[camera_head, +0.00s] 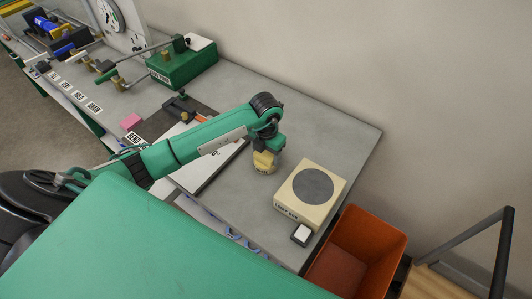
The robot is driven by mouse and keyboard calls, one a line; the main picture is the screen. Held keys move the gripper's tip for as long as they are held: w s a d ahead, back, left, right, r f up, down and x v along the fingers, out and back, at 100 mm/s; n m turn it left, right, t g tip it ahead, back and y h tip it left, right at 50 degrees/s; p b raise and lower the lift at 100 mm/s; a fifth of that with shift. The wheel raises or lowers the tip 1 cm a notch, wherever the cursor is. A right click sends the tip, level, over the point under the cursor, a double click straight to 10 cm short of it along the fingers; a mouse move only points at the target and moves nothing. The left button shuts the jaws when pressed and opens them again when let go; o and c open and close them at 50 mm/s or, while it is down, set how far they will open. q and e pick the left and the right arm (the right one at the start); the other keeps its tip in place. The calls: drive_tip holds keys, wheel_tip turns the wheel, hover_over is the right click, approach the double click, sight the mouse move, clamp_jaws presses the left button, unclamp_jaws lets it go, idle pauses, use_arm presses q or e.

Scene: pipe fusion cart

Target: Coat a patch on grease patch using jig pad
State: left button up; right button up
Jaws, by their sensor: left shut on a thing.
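My left arm reaches in from the left, and its gripper (268,151) points down over the bench. It is shut on a small yellow piece with a dark label on its lower part, which looks like the jig pad (262,168). The piece is at or just above the grey bench top; I cannot tell if it touches. To its right, apart from it, a cream box (334,203) bears a round dark grey patch (313,186) on top, which looks like the grease patch. My right gripper is not in view.
A small white-topped black block (301,235) sits before the cream box. An orange bin (389,244) stands off the bench's right end. A white board (203,172) lies under my arm. A green fixture (184,67) and a pink block (131,122) are farther left. Bench behind the box is clear.

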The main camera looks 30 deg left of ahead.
sight(266, 153)
use_arm(q)
drive_tip(key=shift+f, duration=0.1)
idle(0.3)
drive_tip(key=shift+r+p, duration=0.45)
drive_tip(key=shift+r, duration=0.25)
drive_tip(key=shift+r+p, duration=1.6)
drive_tip(key=shift+r, duration=1.3)
